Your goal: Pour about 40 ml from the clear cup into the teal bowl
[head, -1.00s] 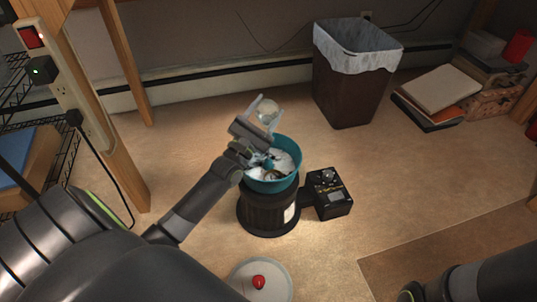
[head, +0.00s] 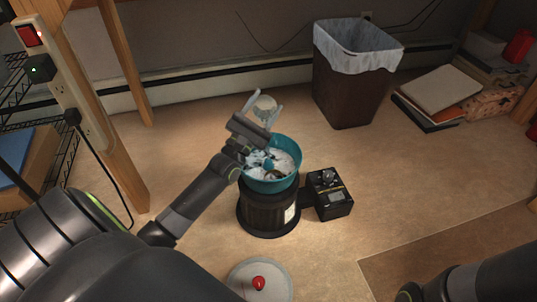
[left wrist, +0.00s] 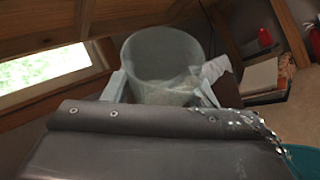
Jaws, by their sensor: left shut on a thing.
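The clear cup (head: 264,107) is between the fingers of my left gripper (head: 266,105), which is shut on it just behind the teal bowl (head: 298,165) in the head view. In the left wrist view the clear cup (left wrist: 160,60) shows its wide mouth and some pale content low inside. Small bright specks (left wrist: 262,135) run along the gripper's right edge toward the teal bowl's rim (left wrist: 304,158). The bowl holds white and dark patches whose nature I cannot tell. Part of my right arm shows at the lower right; its gripper is out of view.
The bowl stands on a dark ribbed cylinder (head: 262,210), beside a black box with a knob (head: 329,194). A pale round lid with a red knob (head: 258,283) is in front. A lined bin (head: 350,85) and books (head: 440,88) stand behind.

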